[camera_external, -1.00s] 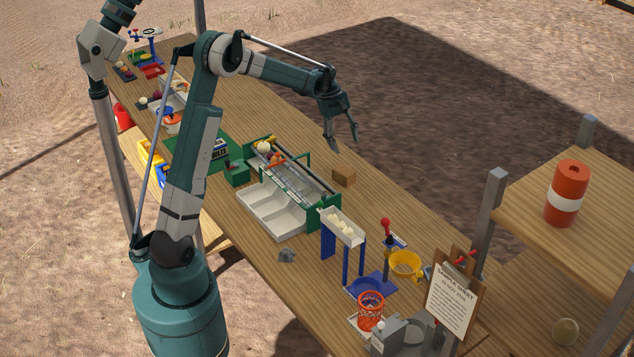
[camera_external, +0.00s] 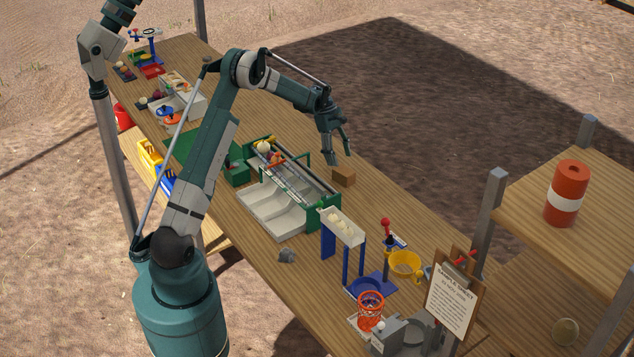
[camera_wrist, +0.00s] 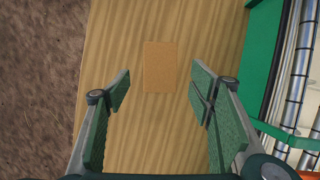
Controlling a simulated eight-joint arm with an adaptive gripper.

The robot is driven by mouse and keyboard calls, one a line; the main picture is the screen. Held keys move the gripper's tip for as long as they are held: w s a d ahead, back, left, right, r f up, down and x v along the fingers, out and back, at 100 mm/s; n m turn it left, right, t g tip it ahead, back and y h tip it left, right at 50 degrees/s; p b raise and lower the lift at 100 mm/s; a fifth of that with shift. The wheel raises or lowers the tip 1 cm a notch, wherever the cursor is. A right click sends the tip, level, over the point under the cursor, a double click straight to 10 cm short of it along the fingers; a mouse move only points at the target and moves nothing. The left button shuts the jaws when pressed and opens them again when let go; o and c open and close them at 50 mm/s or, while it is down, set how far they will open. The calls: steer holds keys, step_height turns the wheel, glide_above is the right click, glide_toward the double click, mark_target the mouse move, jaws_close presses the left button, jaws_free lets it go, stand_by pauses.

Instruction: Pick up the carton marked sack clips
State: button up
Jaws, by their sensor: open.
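A small plain brown carton (camera_external: 344,177) sits on the wooden table beside the green-framed sorter. No marking can be read on it. In the wrist view the carton (camera_wrist: 160,67) lies flat on the wood, ahead of my fingertips and between their lines. My gripper (camera_external: 341,158) is open and empty, pointing down just above the carton in the external view. In the wrist view both fingers of my gripper (camera_wrist: 160,85) are spread wider than the carton, with a gap on each side.
The green-framed roller sorter (camera_external: 290,175) with grey trays (camera_external: 270,212) stands close to the carton; its green frame (camera_wrist: 262,55) shows at right in the wrist view. The table edge and dirt ground lie at left there. A blue-legged white trough (camera_external: 342,228) stands nearer.

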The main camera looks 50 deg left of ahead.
mark_target(344, 170)
steer(key=shift+f, duration=0.2)
steer(key=shift+x, duration=1.15)
steer(key=shift+f, duration=0.15)
steer(key=shift+x, duration=2.45)
steer(key=c, duration=1.1)
steer(key=shift+o, duration=0.2)
steer(key=shift+r, duration=5)
